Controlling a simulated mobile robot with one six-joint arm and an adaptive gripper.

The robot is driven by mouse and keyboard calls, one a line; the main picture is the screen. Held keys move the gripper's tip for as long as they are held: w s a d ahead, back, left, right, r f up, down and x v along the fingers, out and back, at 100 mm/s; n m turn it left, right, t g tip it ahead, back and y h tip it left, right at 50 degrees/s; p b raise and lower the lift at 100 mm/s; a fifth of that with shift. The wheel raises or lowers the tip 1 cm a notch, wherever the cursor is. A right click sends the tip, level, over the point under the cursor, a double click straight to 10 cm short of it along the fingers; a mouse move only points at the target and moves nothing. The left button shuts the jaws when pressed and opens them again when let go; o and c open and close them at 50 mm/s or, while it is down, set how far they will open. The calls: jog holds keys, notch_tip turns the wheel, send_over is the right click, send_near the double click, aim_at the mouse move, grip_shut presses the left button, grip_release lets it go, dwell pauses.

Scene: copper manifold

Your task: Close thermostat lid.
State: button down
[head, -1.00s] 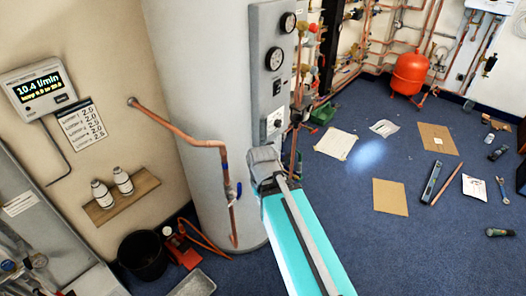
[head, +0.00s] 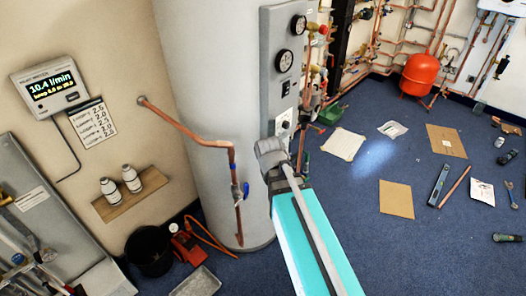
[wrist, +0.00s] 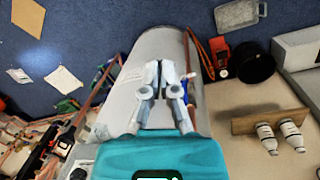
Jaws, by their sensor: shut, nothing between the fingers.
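A tall grey panel (head: 284,72) is on the front of the white cylinder (head: 205,60) in the head view. It carries two round gauges, a small dark switch and, low down, a pale box with a dial that looks like the thermostat (head: 285,127). The box is small and partly behind my arm's end, so I cannot tell how its lid stands. My gripper (wrist: 161,68) is shut and empty in the wrist view, with the cylinder (wrist: 158,44) behind its fingers.
A copper pipe (head: 190,131) with a blue-handled valve (head: 245,190) sticks out at the cylinder's left. A shelf with two bottles (head: 131,179), a black bucket (head: 148,250) and a red pump (head: 186,243) are left. Papers and tools lie on the blue floor at right.

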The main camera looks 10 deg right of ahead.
jog(key=w+a+r+n+h+p, duration=0.7)
jog(key=w+a+r+n, duration=0.4)
jog(key=w+r+n, duration=0.2)
jog(key=shift+w+n+h, duration=0.2)
jog(key=shift+n+h, duration=0.1)
jog(key=shift+n, duration=0.7)
jog(key=shift+d+f, duration=0.15)
jog(key=d+r+b+x, duration=0.2)
jog(key=b+x, duration=0.5)
jog(key=x, duration=0.5)
jog(key=shift+d+f, duration=0.2)
jog(key=shift+f, duration=0.1)
jog(key=shift+w, duration=0.15)
